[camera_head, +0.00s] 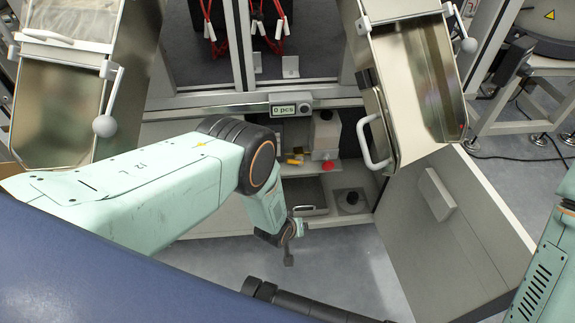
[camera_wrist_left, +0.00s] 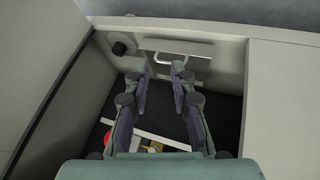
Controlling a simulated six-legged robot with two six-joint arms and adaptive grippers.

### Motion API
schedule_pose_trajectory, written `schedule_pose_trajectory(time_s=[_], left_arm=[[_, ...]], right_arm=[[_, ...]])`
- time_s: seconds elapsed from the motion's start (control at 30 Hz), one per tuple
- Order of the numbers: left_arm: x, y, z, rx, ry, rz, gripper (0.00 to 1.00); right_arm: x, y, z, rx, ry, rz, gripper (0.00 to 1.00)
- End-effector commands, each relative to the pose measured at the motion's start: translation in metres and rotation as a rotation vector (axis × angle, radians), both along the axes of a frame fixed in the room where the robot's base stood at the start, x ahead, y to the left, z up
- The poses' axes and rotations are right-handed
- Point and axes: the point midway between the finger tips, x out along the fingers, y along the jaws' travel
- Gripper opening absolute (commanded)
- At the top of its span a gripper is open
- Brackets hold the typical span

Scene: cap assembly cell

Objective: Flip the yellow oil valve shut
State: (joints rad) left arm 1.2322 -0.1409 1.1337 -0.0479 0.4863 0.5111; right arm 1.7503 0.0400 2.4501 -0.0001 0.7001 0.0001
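The yellow oil valve (camera_head: 294,160) is a small yellow piece inside the open lower cabinet, left of a white container (camera_head: 326,134) with a red part at its base. In the left wrist view a yellow piece (camera_wrist_left: 153,147) shows low down, partly hidden by my gripper. Whether the valve is open or shut is too small to tell. My left gripper (camera_head: 288,258) is in front of the cabinet, nearer to me and lower in the picture than the valve. In the left wrist view its fingers (camera_wrist_left: 161,72) are apart with nothing between them. My right gripper is out of view.
The open cabinet door (camera_head: 458,228) stands to the right. The cabinet floor has a handled panel (camera_head: 306,196) and a black knob (camera_head: 351,198). Metal chutes (camera_head: 62,105) and (camera_head: 417,85) hang above on both sides. Grey floor (camera_head: 345,270) is clear in front.

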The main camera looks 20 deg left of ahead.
Motion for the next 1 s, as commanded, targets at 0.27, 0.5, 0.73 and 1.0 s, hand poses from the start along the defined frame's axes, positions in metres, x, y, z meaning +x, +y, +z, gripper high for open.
schedule_pose_trajectory(time_s=[0.27, 0.5, 0.73, 1.0], left_arm=[[0.062, 0.047, 0.067, -0.344, -0.430, 0.603, 0.24], [0.081, 0.074, 0.113, -0.569, -0.673, 0.822, 0.24], [0.095, 0.077, 0.111, -0.603, -0.683, 0.838, 0.24], [0.132, 0.084, 0.098, -0.602, -0.681, 0.836, 0.24]], right_arm=[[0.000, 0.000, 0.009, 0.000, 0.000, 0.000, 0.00], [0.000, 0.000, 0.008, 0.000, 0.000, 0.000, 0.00], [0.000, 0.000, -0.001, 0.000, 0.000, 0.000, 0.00], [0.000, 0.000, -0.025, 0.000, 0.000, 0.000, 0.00]])
